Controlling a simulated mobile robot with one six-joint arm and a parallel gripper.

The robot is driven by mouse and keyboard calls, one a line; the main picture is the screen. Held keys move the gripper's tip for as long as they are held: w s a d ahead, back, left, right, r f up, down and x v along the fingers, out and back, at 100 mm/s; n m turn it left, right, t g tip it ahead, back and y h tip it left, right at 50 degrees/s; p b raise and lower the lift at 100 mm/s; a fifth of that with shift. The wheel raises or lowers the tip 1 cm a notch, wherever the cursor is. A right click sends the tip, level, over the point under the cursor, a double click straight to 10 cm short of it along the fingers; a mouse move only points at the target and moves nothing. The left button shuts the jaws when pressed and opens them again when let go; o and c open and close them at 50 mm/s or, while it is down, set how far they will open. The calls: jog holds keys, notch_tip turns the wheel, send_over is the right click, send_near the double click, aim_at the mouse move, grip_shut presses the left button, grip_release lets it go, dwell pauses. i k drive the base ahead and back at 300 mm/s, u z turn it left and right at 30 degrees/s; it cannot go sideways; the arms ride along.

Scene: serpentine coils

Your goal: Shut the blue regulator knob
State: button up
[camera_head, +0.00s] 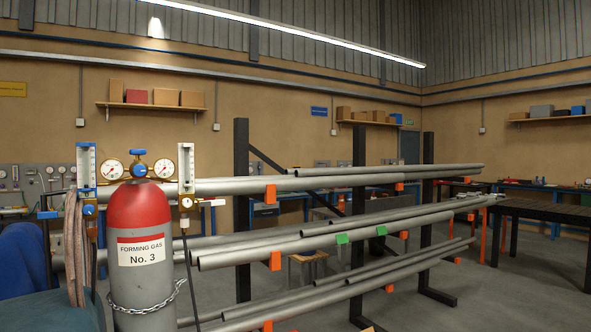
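A gas cylinder (141,262) with a red shoulder and a "FORMING GAS No. 3" label stands upright at the left, with a chain around it. On its top is a valve with a blue body (138,168) and a small blue handle above it. Two round white gauges (111,169) flank the valve. A flowmeter with a blue body (86,165) is at the left, with a small blue knob (88,210) below it. A pale flowmeter (186,166) is at the right, with a small knob (186,202) below it. I cannot tell how far any knob is turned. My gripper is not in view.
A black rack (242,210) holds several long grey pipes (330,236) just right of the cylinder, some ends near it. Hoses (75,245) hang at the left. A blue object (22,260) is at the lower left. A dark table (550,215) stands at the right.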

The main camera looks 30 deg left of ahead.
aim_at(139, 171)
jog(key=z, duration=0.05)
jog(key=i, duration=1.3)
jog(key=u, duration=3.5)
jog(key=i, duration=0.95)
jog(key=z, duration=0.1)
